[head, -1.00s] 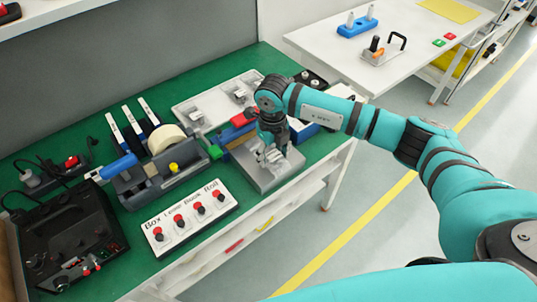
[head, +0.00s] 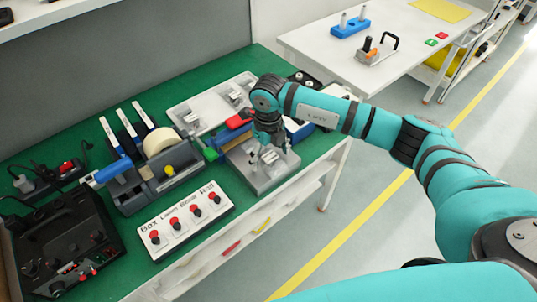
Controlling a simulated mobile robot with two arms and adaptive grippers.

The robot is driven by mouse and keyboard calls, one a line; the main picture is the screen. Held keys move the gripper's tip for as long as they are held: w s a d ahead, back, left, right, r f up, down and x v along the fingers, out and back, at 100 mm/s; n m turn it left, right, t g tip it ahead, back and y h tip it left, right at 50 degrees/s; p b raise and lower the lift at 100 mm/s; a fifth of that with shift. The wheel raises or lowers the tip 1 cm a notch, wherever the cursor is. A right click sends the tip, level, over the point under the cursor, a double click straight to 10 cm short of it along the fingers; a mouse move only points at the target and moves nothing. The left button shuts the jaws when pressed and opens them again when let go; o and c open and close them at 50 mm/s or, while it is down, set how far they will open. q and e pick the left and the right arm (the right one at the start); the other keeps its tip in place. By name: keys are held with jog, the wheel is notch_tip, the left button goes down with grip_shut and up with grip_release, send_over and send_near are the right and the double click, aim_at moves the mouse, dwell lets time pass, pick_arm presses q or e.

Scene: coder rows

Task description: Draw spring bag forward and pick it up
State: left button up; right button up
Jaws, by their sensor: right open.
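My right gripper (head: 268,158) points down over a grey metal plate or tray (head: 262,180) at the bench's front edge. Its fingers are open, with a gap between the tips. Small pale, shiny shapes show at the fingertips, but I cannot tell whether one is the spring bag or whether the fingers touch it. A white tray (head: 196,100) behind holds several small grey items, too small to identify. My left gripper is out of view.
On the green bench (head: 55,149), a tape dispenser (head: 168,170), a white panel with several red knobs (head: 186,218) and a black device (head: 60,240) stand left of the gripper. A red-and-blue item (head: 236,124) lies just behind it. A white table (head: 330,60) stands at the back right.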

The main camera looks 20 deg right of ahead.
aim_at(269, 156)
notch_tip(269, 156, up, 12)
jog(key=shift+f, duration=0.25)
dwell(0.4)
